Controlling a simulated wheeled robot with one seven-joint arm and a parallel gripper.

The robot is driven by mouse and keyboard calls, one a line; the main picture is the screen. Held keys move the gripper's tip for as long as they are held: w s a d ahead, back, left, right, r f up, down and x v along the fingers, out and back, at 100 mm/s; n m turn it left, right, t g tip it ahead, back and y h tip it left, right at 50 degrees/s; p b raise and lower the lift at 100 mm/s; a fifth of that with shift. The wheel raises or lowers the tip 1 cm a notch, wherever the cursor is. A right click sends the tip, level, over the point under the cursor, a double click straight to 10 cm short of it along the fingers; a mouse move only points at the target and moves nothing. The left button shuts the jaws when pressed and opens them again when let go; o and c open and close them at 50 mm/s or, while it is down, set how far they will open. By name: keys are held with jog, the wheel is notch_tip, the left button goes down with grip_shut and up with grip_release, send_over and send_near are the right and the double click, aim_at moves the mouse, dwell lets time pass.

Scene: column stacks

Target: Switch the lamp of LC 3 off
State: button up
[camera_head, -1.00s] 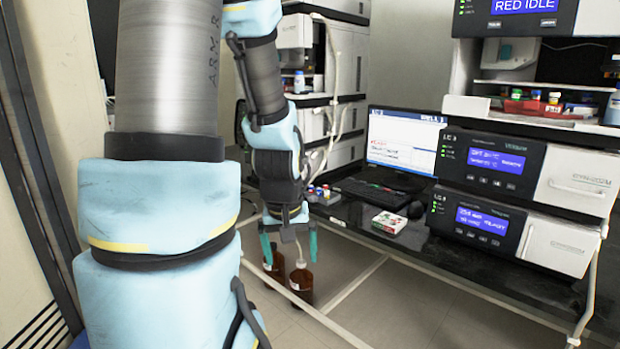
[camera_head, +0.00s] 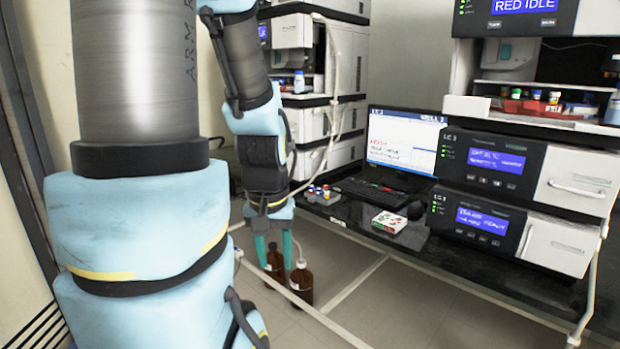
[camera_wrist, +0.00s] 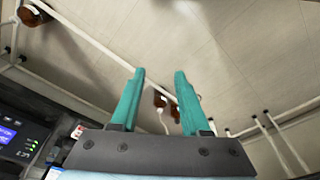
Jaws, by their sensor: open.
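The stack on the right has two lower modules with blue displays, the upper module (camera_head: 487,160) and the lower module (camera_head: 483,224). Their labels begin with "LC", but the number is too blurred to read surely. Small green indicator lights (camera_head: 448,152) glow beside the upper display. The top module (camera_head: 518,8) reads "RED IDLE". My gripper (camera_head: 274,244) is open and empty, pointing down left of the bench and well apart from the stack. Its two teal fingers also show in the wrist view (camera_wrist: 159,78). Part of a blue-lit module (camera_wrist: 12,133) shows at left there.
Brown bottles (camera_head: 301,283) stand on the floor below my gripper. Another instrument stack (camera_head: 345,60) stands behind. White frame bars cross the floor area.

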grip_shut()
dwell(1.0)
